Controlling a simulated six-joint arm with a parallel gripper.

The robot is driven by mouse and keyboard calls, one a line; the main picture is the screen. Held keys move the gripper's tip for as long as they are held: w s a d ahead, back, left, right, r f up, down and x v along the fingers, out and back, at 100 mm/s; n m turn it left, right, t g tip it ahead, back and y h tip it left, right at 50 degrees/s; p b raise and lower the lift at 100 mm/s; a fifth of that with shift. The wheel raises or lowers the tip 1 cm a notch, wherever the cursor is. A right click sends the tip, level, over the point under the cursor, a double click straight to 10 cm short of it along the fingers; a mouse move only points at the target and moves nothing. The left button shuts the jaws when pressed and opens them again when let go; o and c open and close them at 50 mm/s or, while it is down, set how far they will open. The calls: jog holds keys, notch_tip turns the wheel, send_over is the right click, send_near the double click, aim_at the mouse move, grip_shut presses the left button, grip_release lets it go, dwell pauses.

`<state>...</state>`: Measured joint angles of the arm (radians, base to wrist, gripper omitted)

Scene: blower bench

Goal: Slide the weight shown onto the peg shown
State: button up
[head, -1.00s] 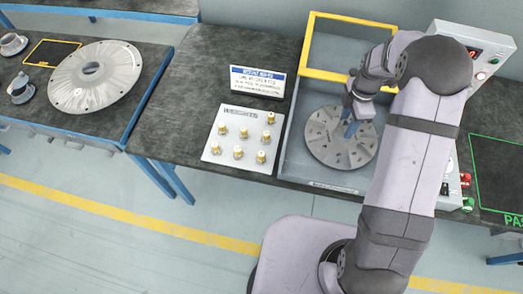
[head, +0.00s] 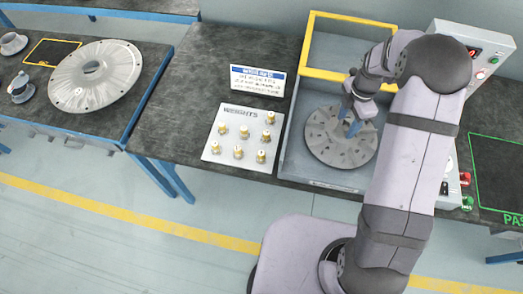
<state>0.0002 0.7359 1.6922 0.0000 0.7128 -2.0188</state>
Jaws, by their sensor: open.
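Several small brass weights (head: 238,152) stand on a pale plate marked WEIGHTS (head: 210,157), left of the machine. A round grey disc (head: 325,150) with dark slots or marks lies inside the open machine bay. Pegs on it are too small to make out, and no weight or peg is visibly singled out. My gripper (head: 353,129), with blue fingers, is over the upper right part of the disc. It is open, and I see no weight in it. My wrist and fingers hide part of the disc, and I cannot tell whether the fingertips touch it.
A raised yellow-framed guard (head: 308,45) stands behind the disc. A sign (head: 257,81) stands behind the weights plate. A control box (head: 482,62) is at right. A large finned disc (head: 70,85) lies on the left table. The bench left of the plate is clear.

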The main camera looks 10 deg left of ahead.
jog(key=m, duration=0.6)
jog(key=shift+p, duration=0.35)
jog(key=m, duration=0.7)
jog(key=shift+p, duration=0.3)
jog(key=m, duration=1.2)
jog(key=shift+p, duration=0.35)
jog(key=c, duration=0.9)
jog(key=shift+o, duration=0.3)
jog(key=o, duration=1.2)
